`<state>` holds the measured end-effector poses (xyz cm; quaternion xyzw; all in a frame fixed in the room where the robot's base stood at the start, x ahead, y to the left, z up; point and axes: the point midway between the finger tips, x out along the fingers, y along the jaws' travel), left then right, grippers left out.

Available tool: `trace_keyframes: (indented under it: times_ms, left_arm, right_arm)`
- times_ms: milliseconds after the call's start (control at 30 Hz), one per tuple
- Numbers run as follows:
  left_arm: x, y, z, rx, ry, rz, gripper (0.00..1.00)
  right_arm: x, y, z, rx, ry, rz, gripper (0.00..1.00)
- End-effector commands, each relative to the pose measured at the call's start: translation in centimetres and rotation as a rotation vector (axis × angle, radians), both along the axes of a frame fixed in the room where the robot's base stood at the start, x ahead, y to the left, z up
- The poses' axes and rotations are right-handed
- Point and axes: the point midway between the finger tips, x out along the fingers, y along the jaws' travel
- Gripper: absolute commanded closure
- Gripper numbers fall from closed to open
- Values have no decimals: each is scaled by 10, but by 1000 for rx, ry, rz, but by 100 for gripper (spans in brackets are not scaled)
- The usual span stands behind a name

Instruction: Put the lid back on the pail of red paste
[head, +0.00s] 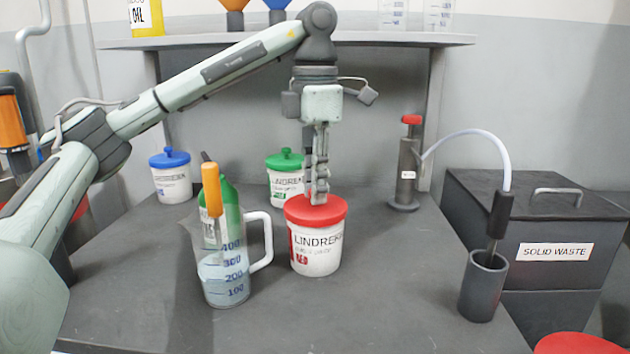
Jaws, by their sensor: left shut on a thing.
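The white pail of red paste (317,250), labelled LINDREKK and RED, stands upright on the dark worktop near the middle. The red lid (316,210) sits over its mouth and looks level; I cannot tell whether it is fully seated. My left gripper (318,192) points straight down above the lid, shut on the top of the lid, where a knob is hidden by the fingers. My right gripper does not show.
A measuring jug (222,275) stands close left of the pail, with a green bottle (229,210) behind it. Green-lidded (286,182) and blue-lidded (171,178) pails stand behind. A pump (405,170) and dark cup (483,290) are right. The front worktop is clear.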

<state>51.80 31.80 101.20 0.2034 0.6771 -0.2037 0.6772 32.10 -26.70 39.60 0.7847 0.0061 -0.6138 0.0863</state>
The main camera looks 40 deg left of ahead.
Motion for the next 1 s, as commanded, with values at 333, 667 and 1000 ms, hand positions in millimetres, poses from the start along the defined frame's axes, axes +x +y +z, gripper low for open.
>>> trace_keyframes:
  times_ms: [333, 667, 1000]
  left_arm:
    - [0, 0, 0, 0, 0, 0, 75]
    - [0, 0, 0, 0, 0, 0, 58]
    - [0, 0, 0, 0, 0, 0, 38]
  right_arm:
    - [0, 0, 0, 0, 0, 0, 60]
    - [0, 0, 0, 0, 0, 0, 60]
    - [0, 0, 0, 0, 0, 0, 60]
